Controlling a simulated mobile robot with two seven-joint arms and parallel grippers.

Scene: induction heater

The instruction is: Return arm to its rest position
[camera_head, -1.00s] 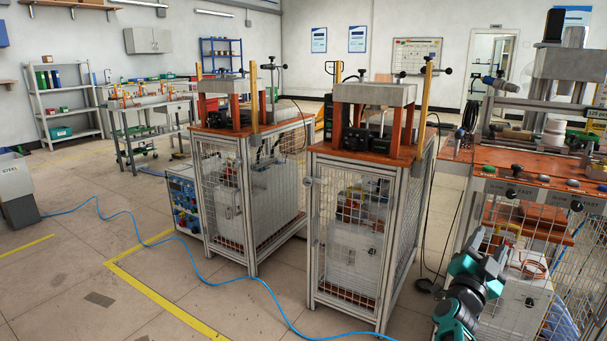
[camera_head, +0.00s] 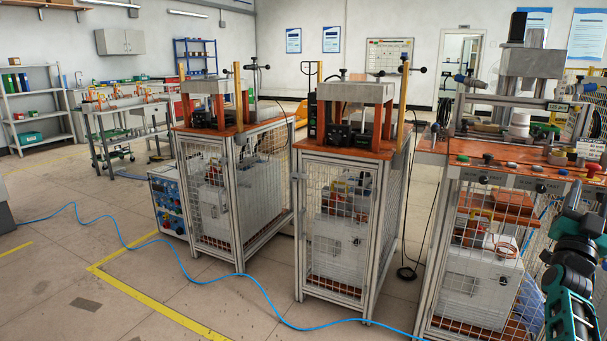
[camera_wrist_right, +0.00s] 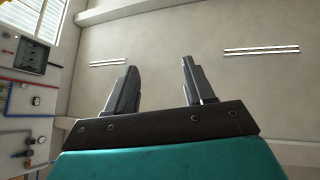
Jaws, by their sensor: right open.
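My right arm (camera_head: 572,285), black and teal, stands at the lower right of the head view, in front of the right-hand workstation. Its upper end reaches the right picture edge, and its fingertips are hard to make out there. In the right wrist view my right gripper (camera_wrist_right: 158,85) shows two dark fingers standing apart with nothing between them. My left gripper is in neither view.
The right-hand workstation (camera_head: 480,170) has an orange top with buttons and a mesh cage below. Two caged stations (camera_head: 345,150) (camera_head: 210,130) stand left of it. A blue hose (camera_head: 190,268) crosses the floor. The floor at the lower left is mostly clear.

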